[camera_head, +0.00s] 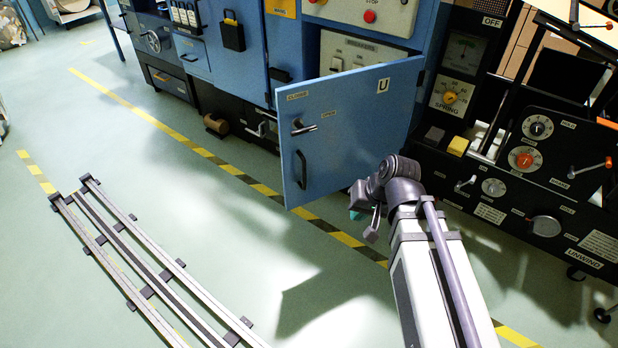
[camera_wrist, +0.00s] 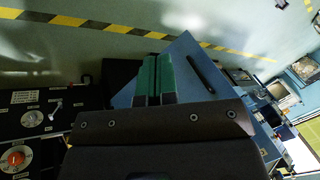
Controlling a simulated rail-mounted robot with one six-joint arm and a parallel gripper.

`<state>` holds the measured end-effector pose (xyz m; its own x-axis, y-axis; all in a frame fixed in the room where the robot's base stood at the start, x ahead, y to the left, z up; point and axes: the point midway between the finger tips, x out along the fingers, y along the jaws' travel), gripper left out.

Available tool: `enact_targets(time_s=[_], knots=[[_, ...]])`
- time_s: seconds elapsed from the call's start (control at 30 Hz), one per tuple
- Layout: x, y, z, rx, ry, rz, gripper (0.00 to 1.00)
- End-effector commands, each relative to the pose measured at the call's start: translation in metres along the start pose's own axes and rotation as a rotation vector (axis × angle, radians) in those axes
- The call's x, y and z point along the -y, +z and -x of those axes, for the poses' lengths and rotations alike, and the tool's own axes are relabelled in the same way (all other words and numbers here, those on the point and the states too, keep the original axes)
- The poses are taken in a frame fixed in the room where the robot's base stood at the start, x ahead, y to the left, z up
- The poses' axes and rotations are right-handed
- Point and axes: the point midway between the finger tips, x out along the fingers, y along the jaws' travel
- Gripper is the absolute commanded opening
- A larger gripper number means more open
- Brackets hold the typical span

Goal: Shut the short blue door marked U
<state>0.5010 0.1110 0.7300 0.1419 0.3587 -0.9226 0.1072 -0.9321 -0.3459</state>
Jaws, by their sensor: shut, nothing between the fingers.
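The short blue door (camera_head: 355,120) marked U (camera_head: 383,86) stands open, swung out from the cabinet and upright. Its hinged edge is on the right, beside the dark machine. A black pull handle (camera_head: 301,170) and a metal lever (camera_head: 303,127) sit near its free left edge. My gripper (camera_head: 356,213) is by the door's lower right edge, partly hidden by my wrist. In the wrist view its green fingers (camera_wrist: 153,80) are together and empty. They overlap the blue door (camera_wrist: 185,60) there; I cannot tell whether they touch it.
A dark control panel (camera_head: 545,155) with knobs and levers stands to the right. Blue cabinets (camera_head: 235,60) stand behind the door. Yellow-black floor tape (camera_head: 232,169) passes below. A floor rail (camera_head: 130,245) lies at lower left. Open floor (camera_head: 240,240) lies between.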

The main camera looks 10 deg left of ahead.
Motion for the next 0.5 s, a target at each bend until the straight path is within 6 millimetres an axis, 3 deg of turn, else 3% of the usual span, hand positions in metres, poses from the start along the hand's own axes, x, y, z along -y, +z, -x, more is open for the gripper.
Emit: enact_targets(time_s=[0.03,0.13,0.23,0.27,0.4,0.5], knots=[[0.000,-0.004,-0.062,-0.058,-0.094,-0.006,0.00],[0.030,-0.029,-0.112,-0.211,-0.332,-0.062,0.00],[0.057,-0.063,-0.139,-0.397,-0.607,-0.201,0.00],[0.063,-0.076,-0.139,-0.461,-0.696,-0.269,0.00],[0.067,-0.130,-0.079,-0.694,-0.966,-0.608,0.00],[0.055,-0.143,-0.066,-0.775,-1.016,-0.738,0.00]])
